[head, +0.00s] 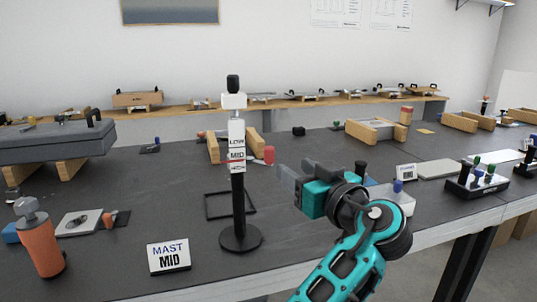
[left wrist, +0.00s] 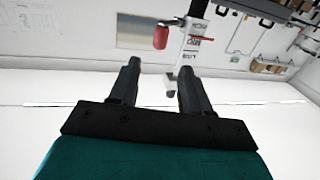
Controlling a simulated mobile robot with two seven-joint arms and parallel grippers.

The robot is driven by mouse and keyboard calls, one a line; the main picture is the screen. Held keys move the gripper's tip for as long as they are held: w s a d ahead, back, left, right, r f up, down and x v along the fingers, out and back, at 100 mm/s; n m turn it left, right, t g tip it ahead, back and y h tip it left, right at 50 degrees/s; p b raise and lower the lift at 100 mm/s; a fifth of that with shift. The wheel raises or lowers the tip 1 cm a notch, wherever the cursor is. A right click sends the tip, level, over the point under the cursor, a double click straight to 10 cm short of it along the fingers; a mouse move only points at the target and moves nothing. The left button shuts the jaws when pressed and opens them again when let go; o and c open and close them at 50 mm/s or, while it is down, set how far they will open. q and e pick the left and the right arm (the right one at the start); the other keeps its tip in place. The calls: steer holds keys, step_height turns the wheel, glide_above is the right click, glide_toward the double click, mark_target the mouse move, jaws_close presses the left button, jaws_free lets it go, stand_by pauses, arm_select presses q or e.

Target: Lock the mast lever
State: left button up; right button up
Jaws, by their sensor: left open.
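The mast (head: 238,190) stands upright on a round black base on the dark table, with a white scale marked LOW, MID and HIGH and a white block with a black knob on top. A red line on it is beside MID. My left gripper (head: 290,178) is open and empty, right of the mast and close to the red handle. In the left wrist view the red handle (left wrist: 161,36) and the mast (left wrist: 190,45) appear upside down beyond my open fingers (left wrist: 157,75). My right gripper is not in view.
An orange cylinder (head: 42,240) stands further left. A thin black square frame (head: 230,204) lies behind the mast. A white box with a blue knob (head: 397,196) is right of my gripper.

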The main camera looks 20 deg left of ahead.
mark_target(272, 154)
arm_select(q)
steer(key=x, duration=1.1)
steer(key=shift+w+a+f, duration=0.1)
steer(key=shift+w+a, duration=0.15)
